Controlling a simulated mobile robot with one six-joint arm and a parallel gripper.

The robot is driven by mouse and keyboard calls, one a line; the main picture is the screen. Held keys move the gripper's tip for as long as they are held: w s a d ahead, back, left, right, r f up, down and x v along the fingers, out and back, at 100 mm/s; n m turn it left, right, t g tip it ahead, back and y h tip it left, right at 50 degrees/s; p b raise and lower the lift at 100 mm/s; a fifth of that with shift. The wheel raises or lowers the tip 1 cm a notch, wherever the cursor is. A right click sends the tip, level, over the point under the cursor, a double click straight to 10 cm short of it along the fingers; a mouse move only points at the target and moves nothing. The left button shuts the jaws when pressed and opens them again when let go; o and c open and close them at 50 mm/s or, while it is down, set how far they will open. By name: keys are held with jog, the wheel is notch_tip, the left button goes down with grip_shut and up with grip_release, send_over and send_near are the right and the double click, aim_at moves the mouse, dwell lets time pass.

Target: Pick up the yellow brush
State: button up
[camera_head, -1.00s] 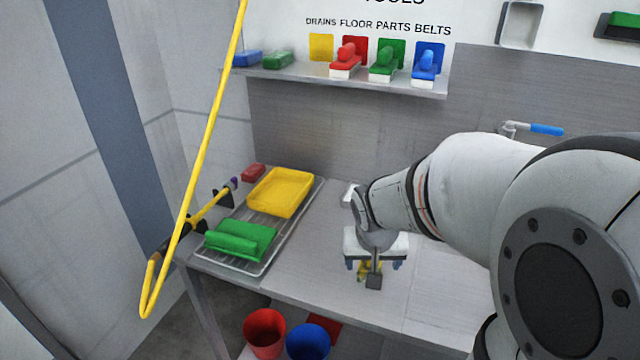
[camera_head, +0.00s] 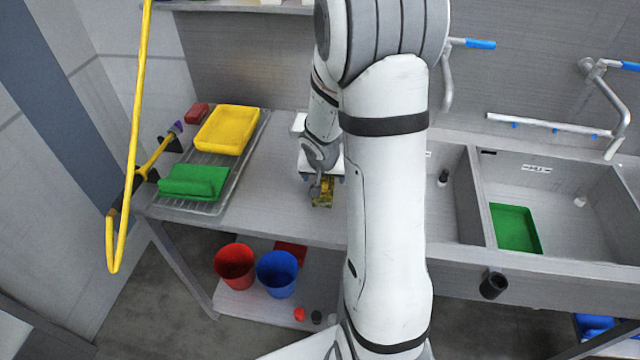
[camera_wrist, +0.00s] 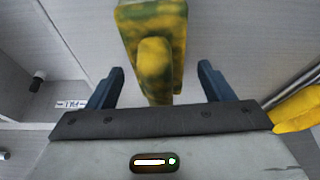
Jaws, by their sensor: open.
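The yellow brush (camera_wrist: 150,45), smeared with green, lies on the steel counter in the wrist view. Its rounded handle points toward my gripper. My gripper (camera_wrist: 161,68) is open, with one dark blue finger on each side of the brush's near end and a gap visible on both sides. In the head view the brush (camera_head: 323,196) shows just below my gripper (camera_head: 322,180), partly hidden by it. I cannot tell how high the fingers are above the counter.
Sinks lie to the right, one with a green tray (camera_head: 515,228). A red bucket (camera_head: 235,267) and blue bucket (camera_head: 277,274) stand below.

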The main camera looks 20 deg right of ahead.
jog(key=shift+x, duration=0.95)
jog(key=shift+c, duration=0.2)
jog(key=c, duration=1.1)
